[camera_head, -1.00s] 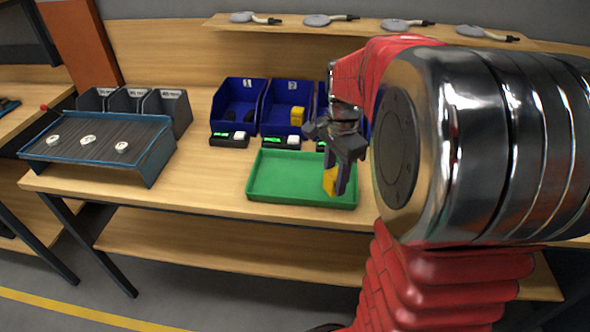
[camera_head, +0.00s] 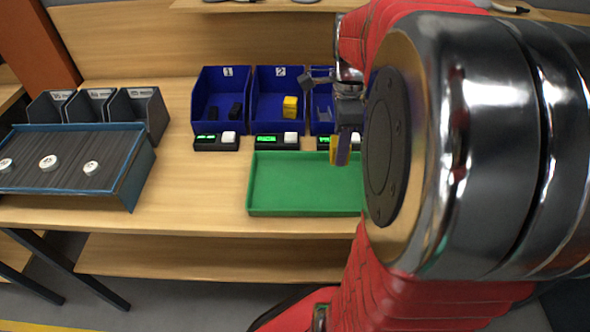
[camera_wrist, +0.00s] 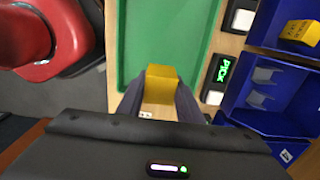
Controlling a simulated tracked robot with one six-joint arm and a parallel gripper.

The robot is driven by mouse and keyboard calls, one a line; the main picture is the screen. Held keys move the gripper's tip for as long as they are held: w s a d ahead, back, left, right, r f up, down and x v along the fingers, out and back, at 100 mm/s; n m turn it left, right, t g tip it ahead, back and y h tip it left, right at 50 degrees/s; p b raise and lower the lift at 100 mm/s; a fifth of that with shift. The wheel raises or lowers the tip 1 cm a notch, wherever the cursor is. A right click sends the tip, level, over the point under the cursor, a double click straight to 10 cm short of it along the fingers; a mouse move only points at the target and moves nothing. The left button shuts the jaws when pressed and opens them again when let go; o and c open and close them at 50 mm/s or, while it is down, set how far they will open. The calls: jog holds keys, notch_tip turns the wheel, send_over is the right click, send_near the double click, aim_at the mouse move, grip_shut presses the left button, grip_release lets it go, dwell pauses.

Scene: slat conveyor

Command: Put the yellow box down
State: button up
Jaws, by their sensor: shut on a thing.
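The yellow box (camera_wrist: 161,84) is held between the two fingers of my gripper (camera_wrist: 160,100) in the wrist view. In the head view my gripper (camera_head: 346,148) is at the right part of the green tray (camera_head: 300,206), and a part of the yellow box (camera_head: 334,152) shows beside the finger. The box appears above the tray's right back area; I cannot tell whether it touches anything. The green tray (camera_wrist: 165,35) also shows in the wrist view, behind the box. My arm hides the tray's right end in the head view.
Blue bins (camera_head: 221,118) stand behind the tray; the second holds another yellow box (camera_head: 290,106). Small display units with white buttons (camera_head: 277,141) stand between bins and tray. A slat conveyor (camera_head: 70,160) with white discs and grey bins (camera_head: 140,108) are left. The visible tray floor is empty.

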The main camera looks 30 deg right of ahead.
send_over(334, 186)
jog(key=shift+f, duration=3.15)
jog(key=shift+f, duration=1.85)
jog(key=shift+f, duration=0.1)
jog(key=o, duration=1)
notch_tip(334, 186, up, 12)
jog(key=shift+r, duration=0.15)
